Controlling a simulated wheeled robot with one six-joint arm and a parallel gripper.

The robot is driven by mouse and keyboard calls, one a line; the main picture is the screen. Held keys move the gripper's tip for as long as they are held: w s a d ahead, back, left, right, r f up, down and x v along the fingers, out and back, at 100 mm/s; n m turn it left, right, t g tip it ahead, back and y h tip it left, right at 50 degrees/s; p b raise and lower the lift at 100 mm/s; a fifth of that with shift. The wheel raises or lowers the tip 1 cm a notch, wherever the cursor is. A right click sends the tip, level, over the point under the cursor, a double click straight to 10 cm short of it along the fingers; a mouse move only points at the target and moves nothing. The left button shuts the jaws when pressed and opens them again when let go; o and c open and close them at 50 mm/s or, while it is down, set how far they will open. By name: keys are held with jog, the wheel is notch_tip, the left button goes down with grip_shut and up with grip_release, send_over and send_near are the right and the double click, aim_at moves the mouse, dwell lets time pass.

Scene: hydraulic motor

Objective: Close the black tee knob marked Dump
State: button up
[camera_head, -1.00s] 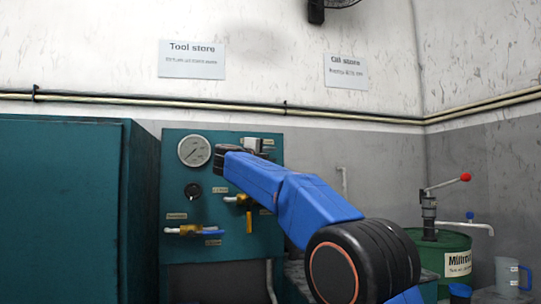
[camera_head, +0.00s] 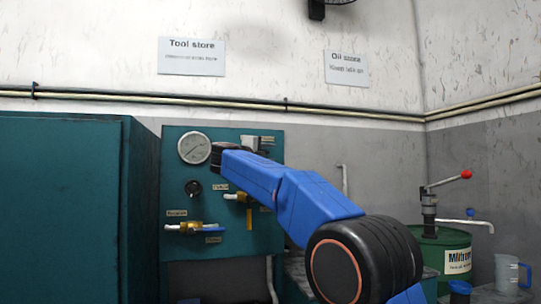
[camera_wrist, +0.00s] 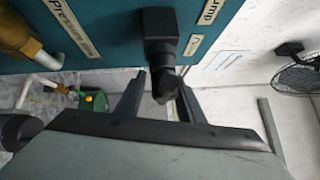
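In the wrist view, a black knob (camera_wrist: 160,28) stands out from the teal panel, with a square block at its base and a darker, narrower end towards me. A partly cut-off label beside it appears to read Dump (camera_wrist: 209,11). My gripper (camera_wrist: 161,84) is open, with one finger on each side of the knob's near end. Gaps show between the fingers and the knob, so I see no grip on it. In the head view, my blue arm reaches across the teal panel (camera_head: 225,255); the gripper and this knob cannot be made out clearly there.
The panel also carries a gauge (camera_head: 194,148), a black round knob (camera_head: 193,188) and a brass valve with a blue handle (camera_head: 190,228). A teal cabinet (camera_head: 60,210) stands left. A green drum (camera_head: 440,260) with a pump stands right.

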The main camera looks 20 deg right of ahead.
jog(key=v, duration=1.6)
jog(key=shift+s, duration=0.15)
jog(key=shift+f, duration=0.15)
